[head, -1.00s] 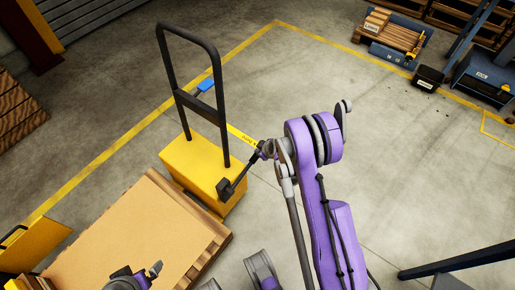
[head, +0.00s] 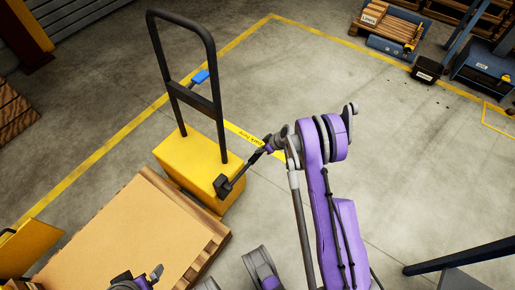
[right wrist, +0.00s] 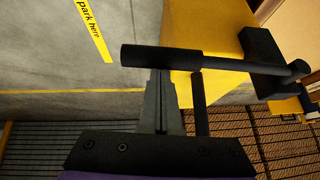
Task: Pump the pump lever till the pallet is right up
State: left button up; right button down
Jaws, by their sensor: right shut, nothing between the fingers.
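The yellow pump unit (head: 190,165) has a tall black hoop handle (head: 218,75). Its black pump lever (head: 236,178) sticks out from a dark block at its right side. The lever's thick grip (right wrist: 162,57) crosses the right wrist view. My right gripper (head: 268,148) is at the lever's outer end; its shut fingers (right wrist: 160,78) reach the grip's edge with nothing between them. I cannot tell whether they touch it. The wooden pallet (head: 205,255) carries a flat brown load beside the pump unit; its height is unclear. My left gripper (head: 150,277) is low over the load, jaws unclear.
Yellow floor lines (head: 85,168) and a "park here" strip (head: 240,132) mark the floor. A blue part (head: 200,76) sits by the hoop handle. A loaded pallet (head: 385,25) and a black box (head: 425,69) stand far right. The floor between is clear.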

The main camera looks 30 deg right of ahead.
notch_tip(320, 180, down, 5)
jog(key=b, duration=0.2)
jog(key=shift+b, duration=0.35)
pick_arm(q)
jog(key=f, duration=0.3)
jog(key=shift+w+f, duration=0.2)
jog(key=shift+f, duration=0.2)
pick_arm(e)
jog(key=shift+s+f, duration=0.1)
jog(key=shift+f, duration=0.2)
jog(key=shift+a+f, duration=0.1)
jog(key=shift+a, duration=0.1)
